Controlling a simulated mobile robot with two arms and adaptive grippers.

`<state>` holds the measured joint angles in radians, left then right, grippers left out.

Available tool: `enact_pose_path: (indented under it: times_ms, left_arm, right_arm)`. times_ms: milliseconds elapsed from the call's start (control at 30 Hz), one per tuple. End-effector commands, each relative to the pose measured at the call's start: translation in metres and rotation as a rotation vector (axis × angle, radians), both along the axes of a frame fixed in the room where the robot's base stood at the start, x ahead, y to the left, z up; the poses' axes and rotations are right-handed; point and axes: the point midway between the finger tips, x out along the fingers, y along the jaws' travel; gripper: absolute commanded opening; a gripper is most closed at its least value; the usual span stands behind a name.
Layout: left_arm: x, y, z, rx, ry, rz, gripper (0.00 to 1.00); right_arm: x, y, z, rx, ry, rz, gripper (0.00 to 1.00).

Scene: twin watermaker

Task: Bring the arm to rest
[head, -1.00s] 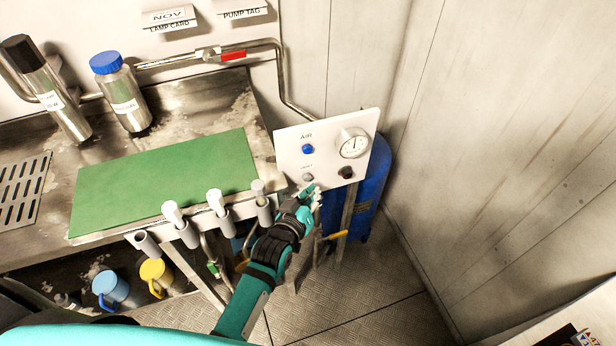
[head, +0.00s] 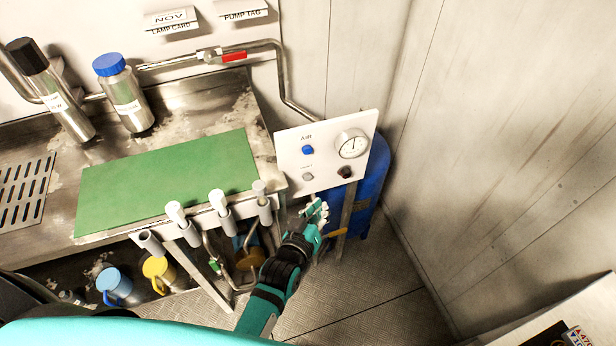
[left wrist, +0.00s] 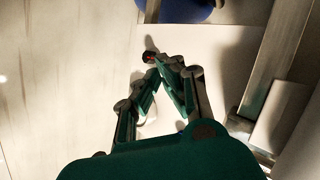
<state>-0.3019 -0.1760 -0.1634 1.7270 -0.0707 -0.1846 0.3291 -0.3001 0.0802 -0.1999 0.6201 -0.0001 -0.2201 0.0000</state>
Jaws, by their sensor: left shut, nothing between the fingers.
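My left arm reaches in from the bottom of the head view, and its left gripper (head: 316,212) is in front of and below the white air panel (head: 322,158). The gripper is shut and empty, apart from the panel as far as I can tell. In the left wrist view the green and grey fingers of the left gripper (left wrist: 168,62) meet at their tips in front of a pale surface. The panel carries a blue button (head: 308,149), a grey button (head: 308,177), a gauge (head: 352,144) and a dark knob (head: 344,172). My right gripper is not in view.
A blue tank (head: 372,185) stands behind the panel. A steel counter (head: 190,105) with a green mat (head: 165,182) lies left, with white-handled tools in holders (head: 222,210) along its front. Blue (head: 118,287) and yellow (head: 160,270) jugs stand below. Open floor (head: 350,305) lies right of the arm.

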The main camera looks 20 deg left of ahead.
Motion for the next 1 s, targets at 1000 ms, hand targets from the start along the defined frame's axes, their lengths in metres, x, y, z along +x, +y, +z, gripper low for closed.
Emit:
enact_pose_path:
  times_ms: [1000]
  left_arm:
    - [-0.107, 0.011, -0.211, 0.227, 0.413, -0.171, 0.00]
  right_arm:
    - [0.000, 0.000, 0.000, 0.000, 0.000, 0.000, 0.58]
